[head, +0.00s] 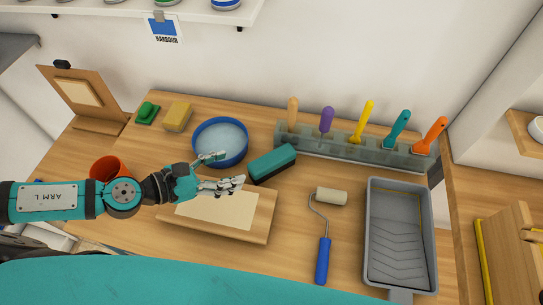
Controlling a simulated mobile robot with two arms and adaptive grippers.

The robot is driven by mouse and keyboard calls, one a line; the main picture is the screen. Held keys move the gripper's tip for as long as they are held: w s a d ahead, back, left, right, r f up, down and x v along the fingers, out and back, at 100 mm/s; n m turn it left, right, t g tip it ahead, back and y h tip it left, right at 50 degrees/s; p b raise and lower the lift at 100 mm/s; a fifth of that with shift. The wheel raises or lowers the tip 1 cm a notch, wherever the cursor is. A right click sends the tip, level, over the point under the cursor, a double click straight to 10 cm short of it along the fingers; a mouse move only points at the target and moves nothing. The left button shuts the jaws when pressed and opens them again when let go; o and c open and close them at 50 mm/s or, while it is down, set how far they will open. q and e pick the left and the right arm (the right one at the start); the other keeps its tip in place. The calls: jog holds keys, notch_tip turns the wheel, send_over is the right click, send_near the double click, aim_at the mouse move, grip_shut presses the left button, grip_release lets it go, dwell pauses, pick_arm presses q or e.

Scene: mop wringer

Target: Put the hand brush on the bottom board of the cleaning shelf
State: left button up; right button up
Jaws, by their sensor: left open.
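My left gripper (232,168) is open and empty, reaching in from the left. Its fingers are over the gap between a blue-rimmed bowl (220,143) and a wooden board with a pale sheet (225,211). A teal block with a dark lower part (272,163) lies just right of the fingertips, apart from them. I cannot tell whether this block is the hand brush; nothing else is plainly one. No cleaning shelf with a bottom board is recognizable. My right gripper is out of view.
A grey rack (350,149) holds several coloured-handled tools at the back. A paint roller (323,245) and grey tray (401,235) lie right. A yellow sponge (178,117), green scrubber (147,112) and orange cup (108,168) are left. A white wall shelf (195,14) is above.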

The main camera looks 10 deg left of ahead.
aim_at(271, 158)
pick_arm(q)
jog(key=p+x, duration=0.3)
jog(key=x, duration=0.5)
jog(key=shift+r+p, duration=0.15)
jog(key=shift+p, duration=0.15)
jog(key=shift+w+d+f, duration=0.2)
jog(key=shift+w+d, duration=0.15)
jog(key=p+x, duration=0.1)
jog(key=x, duration=0.3)
jog(key=shift+d+f, duration=0.1)
jog(key=shift+d, duration=0.05)
jog(key=shift+w+d+f, duration=0.1)
jog(key=shift+w, duration=0.1)
jog(key=shift+s, duration=0.1)
jog(key=shift+c, duration=0.9)
grip_shut()
